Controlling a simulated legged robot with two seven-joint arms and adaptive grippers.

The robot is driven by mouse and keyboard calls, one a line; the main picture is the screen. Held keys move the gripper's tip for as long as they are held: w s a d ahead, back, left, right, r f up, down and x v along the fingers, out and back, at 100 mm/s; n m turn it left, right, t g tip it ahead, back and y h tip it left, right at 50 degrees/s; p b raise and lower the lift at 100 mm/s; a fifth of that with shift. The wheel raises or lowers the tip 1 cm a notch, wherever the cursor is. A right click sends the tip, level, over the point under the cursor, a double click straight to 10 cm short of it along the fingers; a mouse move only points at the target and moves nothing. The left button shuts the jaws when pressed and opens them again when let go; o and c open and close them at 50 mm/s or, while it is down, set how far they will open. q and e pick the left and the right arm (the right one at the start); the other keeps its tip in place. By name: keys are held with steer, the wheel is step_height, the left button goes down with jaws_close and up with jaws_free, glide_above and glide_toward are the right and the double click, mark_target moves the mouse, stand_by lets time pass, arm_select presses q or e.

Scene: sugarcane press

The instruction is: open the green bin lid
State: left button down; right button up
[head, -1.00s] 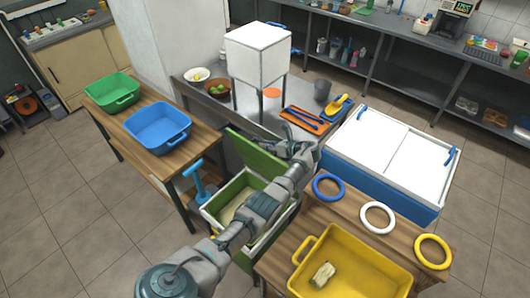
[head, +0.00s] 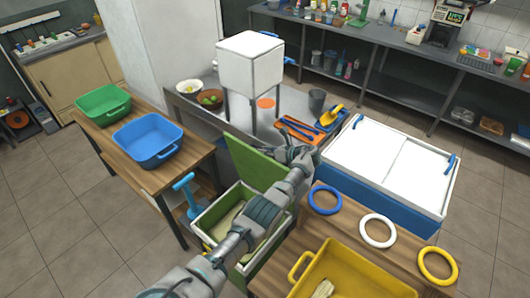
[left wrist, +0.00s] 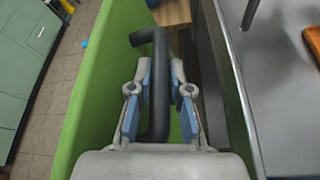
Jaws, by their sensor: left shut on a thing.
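The green bin (head: 210,222) stands between the two wooden tables, with its green lid (head: 248,160) raised and tilted back toward the metal counter. In the left wrist view the lid's green face (left wrist: 100,80) fills the left and middle, with a black bar handle (left wrist: 160,85) on it. My left gripper (head: 298,155) is at the lid's upper right edge. In the left wrist view its blue-padded fingers (left wrist: 160,88) are on both sides of the handle, shut on it. My forearm hides part of the bin's opening. My right gripper is in neither view.
A metal counter (head: 225,128) stands right behind the lid. A white box on legs (head: 250,65) is on it. A blue-and-white chest (head: 385,170) is to the right. A yellow tray (head: 350,270) and several rings lie on the front table. A blue tub (head: 152,140) is at left.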

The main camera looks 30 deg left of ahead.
arm_select(q)
steer(key=c, duration=1.4)
jaws_free()
steer(key=shift+w+f, duration=0.1)
steer(key=shift+o, duration=0.2)
steer(key=shift+d, duration=0.15)
steer(key=v, duration=1.2)
steer(key=shift+w+f, duration=0.1)
steer(key=shift+w, duration=0.05)
